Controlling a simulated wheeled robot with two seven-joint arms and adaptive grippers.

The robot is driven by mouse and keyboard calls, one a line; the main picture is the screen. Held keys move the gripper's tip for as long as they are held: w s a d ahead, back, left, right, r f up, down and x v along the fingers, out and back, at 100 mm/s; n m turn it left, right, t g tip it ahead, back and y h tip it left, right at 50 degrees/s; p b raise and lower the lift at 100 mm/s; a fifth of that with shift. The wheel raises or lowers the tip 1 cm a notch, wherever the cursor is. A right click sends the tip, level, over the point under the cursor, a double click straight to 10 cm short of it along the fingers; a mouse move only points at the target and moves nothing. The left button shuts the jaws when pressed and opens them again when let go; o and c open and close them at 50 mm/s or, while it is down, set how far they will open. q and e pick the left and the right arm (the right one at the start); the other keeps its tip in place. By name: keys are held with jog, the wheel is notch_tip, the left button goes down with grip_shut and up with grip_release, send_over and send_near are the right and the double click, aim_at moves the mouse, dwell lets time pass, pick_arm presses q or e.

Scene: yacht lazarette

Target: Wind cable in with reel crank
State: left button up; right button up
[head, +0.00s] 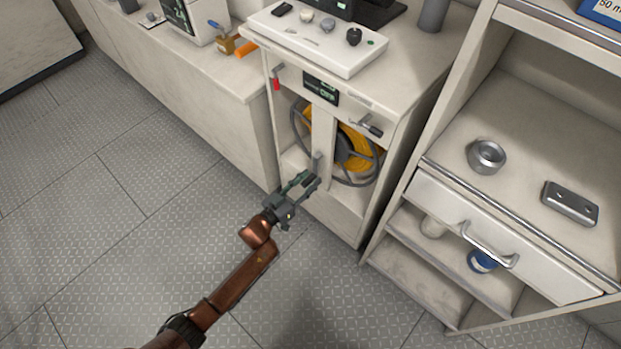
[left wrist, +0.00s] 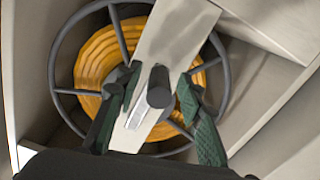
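The reel (head: 345,145) has a dark grey spoked wheel and wound yellow cable (head: 357,150); it sits in the open front of a pale cabinet behind an upright post. A small grey crank handle (head: 317,158) stands out at the post, and in the left wrist view its dark round grip (left wrist: 160,87) points at the camera. My left gripper (head: 306,181) is open in front of the reel. In the left wrist view, its two green-padded fingers lie either side of the grip, with visible gaps. Depth between fingertips and grip is unclear. My right gripper is not in view.
A dark-handled lever (head: 369,127) and a red-tipped switch (head: 276,83) stick out of the cabinet front. A white panel with knobs (head: 320,36) lies on top. A shelf unit with a drawer (head: 500,240) stands close on the right. The patterned floor (head: 130,230) is clear on the left.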

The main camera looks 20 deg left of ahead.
pick_arm(q)
jog(key=shift+w+d, duration=0.15)
jog(key=shift+w, duration=0.1)
jog(key=shift+r, duration=0.1)
jog(key=shift+c, duration=0.5)
grip_shut()
